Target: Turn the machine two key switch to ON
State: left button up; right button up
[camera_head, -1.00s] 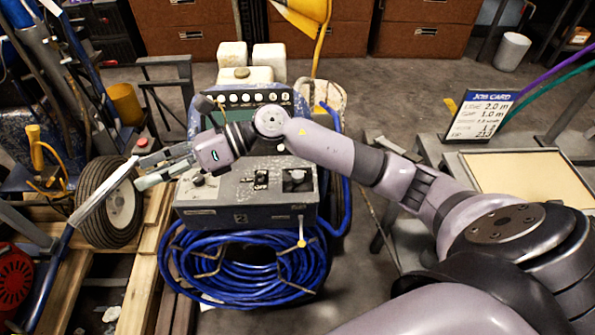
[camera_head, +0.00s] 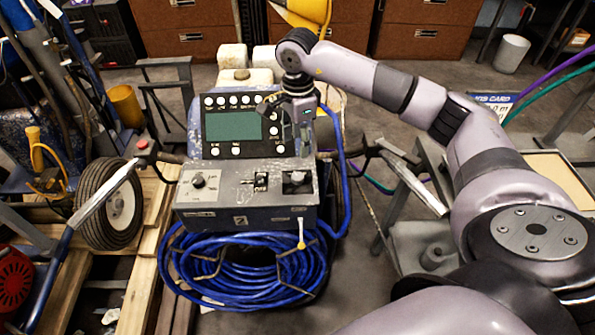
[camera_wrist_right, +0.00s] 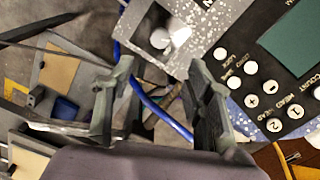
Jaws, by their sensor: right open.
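Machine two (camera_head: 240,222) is a grey console box with a "2" on its front, below a panel with a green screen (camera_head: 233,126) and several white buttons. Its top plate carries a round knob (camera_head: 198,181) at left, a small lever switch (camera_head: 261,182) in the middle and a dark fitting with a pale top (camera_head: 297,178) at right. I cannot tell which is the key switch. My right gripper (camera_head: 304,147) is open and empty above the right end of the console. In the right wrist view the open fingers (camera_wrist_right: 160,70) are near a whitish knob (camera_wrist_right: 174,38) on the grey plate.
A coiled blue hose (camera_head: 250,270) hangs under the console, and a blue line runs up its right side. Handlebars extend at left (camera_head: 105,190) and right (camera_head: 415,180). A wheel (camera_head: 110,205) and wooden boards stand at left.

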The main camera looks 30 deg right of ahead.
aim_at(297, 176)
notch_tip(297, 176, down, 12)
jog(key=shift+f+p, duration=0.2)
jog(key=shift+p, duration=0.5)
jog(key=shift+c, duration=0.6)
grip_shut()
